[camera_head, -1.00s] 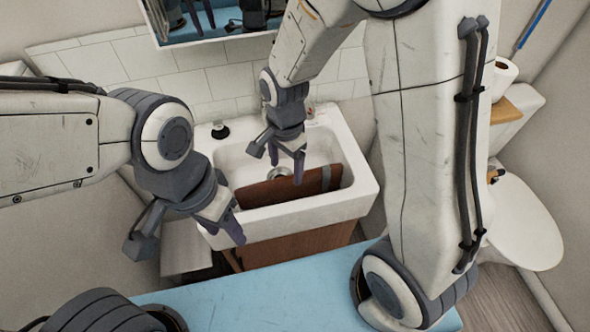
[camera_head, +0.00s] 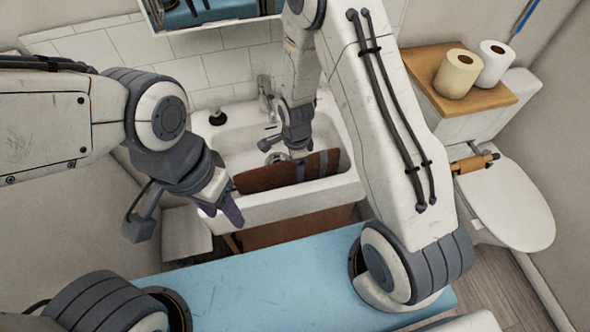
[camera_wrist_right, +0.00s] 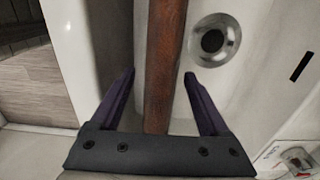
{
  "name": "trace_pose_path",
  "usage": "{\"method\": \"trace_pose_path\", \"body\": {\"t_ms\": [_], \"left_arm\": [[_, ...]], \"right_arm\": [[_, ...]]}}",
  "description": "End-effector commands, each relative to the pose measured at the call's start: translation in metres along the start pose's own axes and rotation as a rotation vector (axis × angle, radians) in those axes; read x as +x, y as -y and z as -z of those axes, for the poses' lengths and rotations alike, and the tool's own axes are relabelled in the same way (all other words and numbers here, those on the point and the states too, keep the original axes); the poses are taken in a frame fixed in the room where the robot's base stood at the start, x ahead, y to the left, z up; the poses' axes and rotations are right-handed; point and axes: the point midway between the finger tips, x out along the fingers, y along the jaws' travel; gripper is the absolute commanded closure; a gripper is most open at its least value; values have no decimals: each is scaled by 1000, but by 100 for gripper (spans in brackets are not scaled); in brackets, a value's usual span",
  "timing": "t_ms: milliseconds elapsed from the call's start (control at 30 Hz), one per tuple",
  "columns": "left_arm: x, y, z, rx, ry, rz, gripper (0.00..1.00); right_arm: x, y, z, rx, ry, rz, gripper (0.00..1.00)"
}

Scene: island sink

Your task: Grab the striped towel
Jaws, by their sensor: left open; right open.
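The striped towel (camera_head: 275,178) is reddish-brown with darker bands at its right end. It stands on edge in the white sink (camera_head: 335,188), along the front wall. My right gripper (camera_head: 283,157) is open over the sink, with one finger in front of the towel. In the right wrist view the towel (camera_wrist_right: 163,55) shows as a narrow upright strip between the two open fingers (camera_wrist_right: 159,73), with gaps on both sides. My left gripper (camera_head: 185,217) is open and empty, left of the sink's front corner.
A tap (camera_head: 266,95) and a dark stopper (camera_head: 217,117) are at the sink's back. The drain (camera_wrist_right: 212,40) lies beside the towel. A blue surface (camera_head: 270,280) is in front. A toilet (camera_head: 510,205) with paper rolls (camera_head: 457,75) on its wooden shelf is at the right.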

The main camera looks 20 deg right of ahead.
Motion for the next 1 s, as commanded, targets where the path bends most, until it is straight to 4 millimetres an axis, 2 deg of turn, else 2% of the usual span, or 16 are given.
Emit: {"method": "trace_pose_path", "body": {"t_ms": [167, 433, 467, 500, 633, 667, 1000], "left_arm": [[-3, 0, 0, 0, 0, 0, 50], [-3, 0, 0, 0, 0, 0, 50], [-3, 0, 0, 0, 0, 0, 50], [-3, 0, 0, 0, 0, 0, 50], [-3, 0, 0, 0, 0, 0, 50], [-3, 0, 0, 0, 0, 0, 50], [-3, 0, 0, 0, 0, 0, 50]], "right_arm": [[20, -1, 0, 0, -1, -2, 21], [22, 0, 0, -1, 0, 1, 21], [22, 0, 0, -1, 0, 1, 29], [22, 0, 0, -1, 0, 1, 44], [22, 0, 0, -1, 0, 1, 94], [22, 0, 0, -1, 0, 1, 100], [19, 0, 0, -1, 0, 1, 100]]}}
